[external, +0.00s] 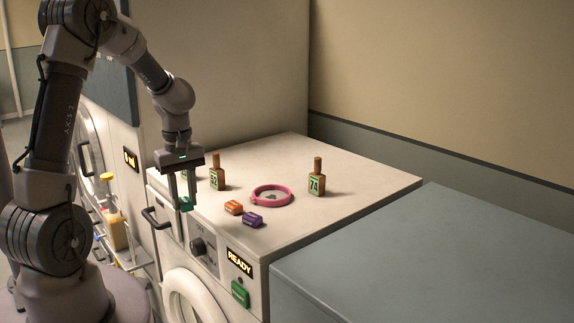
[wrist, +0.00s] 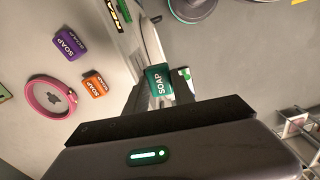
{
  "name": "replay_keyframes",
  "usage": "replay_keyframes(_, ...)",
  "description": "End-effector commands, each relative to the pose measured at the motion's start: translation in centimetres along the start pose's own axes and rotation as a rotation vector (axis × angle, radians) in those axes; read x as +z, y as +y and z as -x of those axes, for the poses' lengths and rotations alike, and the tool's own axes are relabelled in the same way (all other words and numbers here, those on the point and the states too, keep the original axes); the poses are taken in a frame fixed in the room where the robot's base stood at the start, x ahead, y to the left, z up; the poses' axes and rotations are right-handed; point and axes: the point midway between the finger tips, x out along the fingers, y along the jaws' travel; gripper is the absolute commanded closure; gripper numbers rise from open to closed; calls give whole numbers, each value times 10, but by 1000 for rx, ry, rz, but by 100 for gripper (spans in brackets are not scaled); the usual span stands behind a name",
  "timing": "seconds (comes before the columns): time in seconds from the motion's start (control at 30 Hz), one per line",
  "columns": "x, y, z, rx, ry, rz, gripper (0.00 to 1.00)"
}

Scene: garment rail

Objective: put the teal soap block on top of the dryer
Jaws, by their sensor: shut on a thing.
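My gripper (external: 183,203) is shut on the teal soap block (external: 186,204) and holds it by the front edge of a white machine's top (external: 350,215). This machine, with a READY display (external: 239,262), appears to be the dryer. In the wrist view the teal soap block (wrist: 158,81), with SOAP lettering, sits between the fingertips of my gripper (wrist: 158,92).
On the top are an orange soap block (external: 234,207), a purple soap block (external: 252,219), a pink ring (external: 271,196), bottle 52 (external: 217,173) and bottle 74 (external: 317,178). Another bottle is partly hidden behind my gripper. The top's right side is clear. A grey surface (external: 440,260) adjoins it.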

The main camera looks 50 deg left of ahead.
Motion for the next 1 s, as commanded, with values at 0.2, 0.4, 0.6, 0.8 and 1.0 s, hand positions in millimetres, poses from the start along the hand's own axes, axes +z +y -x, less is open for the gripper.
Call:
replay_keyframes(0.2, -2, -3, -10, 1, 0, -24, 100)
replay_keyframes(0.4, -35, 3, -56, 6, -8, -221, 100)
replay_keyframes(0.6, -68, -4, -82, 11, -9, -489, 100)
replay_keyframes(0.8, -87, -18, -88, 5, -1, -696, 100)
replay_keyframes(1.0, -92, -25, -73, 1, 3, -768, 100)
